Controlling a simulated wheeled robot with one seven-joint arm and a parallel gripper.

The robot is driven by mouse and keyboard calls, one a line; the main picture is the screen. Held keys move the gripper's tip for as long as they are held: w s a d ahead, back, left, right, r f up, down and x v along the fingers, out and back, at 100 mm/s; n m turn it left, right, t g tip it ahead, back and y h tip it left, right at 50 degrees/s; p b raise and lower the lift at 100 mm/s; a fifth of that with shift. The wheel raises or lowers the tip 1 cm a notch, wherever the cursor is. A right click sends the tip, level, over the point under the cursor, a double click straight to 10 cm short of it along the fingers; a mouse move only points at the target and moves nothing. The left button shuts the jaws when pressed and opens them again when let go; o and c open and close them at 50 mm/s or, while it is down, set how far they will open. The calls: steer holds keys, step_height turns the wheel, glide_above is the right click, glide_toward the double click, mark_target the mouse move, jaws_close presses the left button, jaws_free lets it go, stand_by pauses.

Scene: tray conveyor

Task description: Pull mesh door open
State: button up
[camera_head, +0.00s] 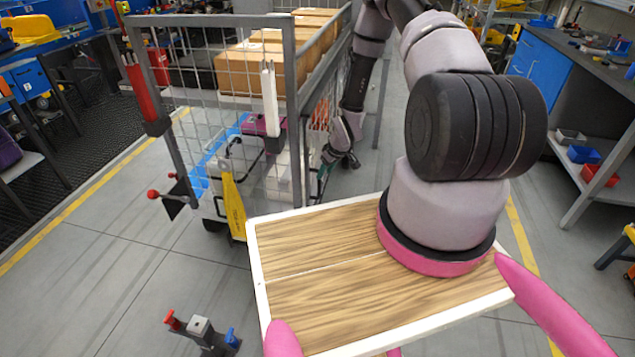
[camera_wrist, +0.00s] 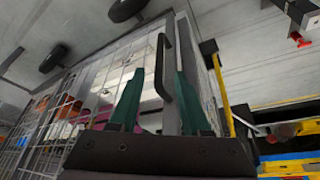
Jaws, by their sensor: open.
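In the wrist view, grey-framed mesh (camera_wrist: 112,75) lies ahead of my gripper (camera_wrist: 160,72). A dark bar handle (camera_wrist: 163,62) stands between or just beyond its two green fingers, which are apart. I cannot tell whether either finger touches the handle. In the head view my gripper (camera_head: 325,168) is low beside the cart's right side, partly hidden by the cart frame and mesh.
Cardboard boxes (camera_head: 262,68) sit on the cart's upper level. A yellow lever (camera_head: 233,205) stands at its near lower side. My wooden-topped tray (camera_head: 320,270) is in front. A blue workbench (camera_head: 540,68) stands at right. The floor (camera_head: 120,270) at left front is mostly clear.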

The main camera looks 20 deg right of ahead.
glide_above(319, 196)
steer(key=f, duration=0.8)
steer(key=shift+w+d+f, duration=0.1)
steer(key=shift+w+f, duration=0.15)
steer(key=shift+w, duration=0.1)
jaws_close()
stand_by(0.8)
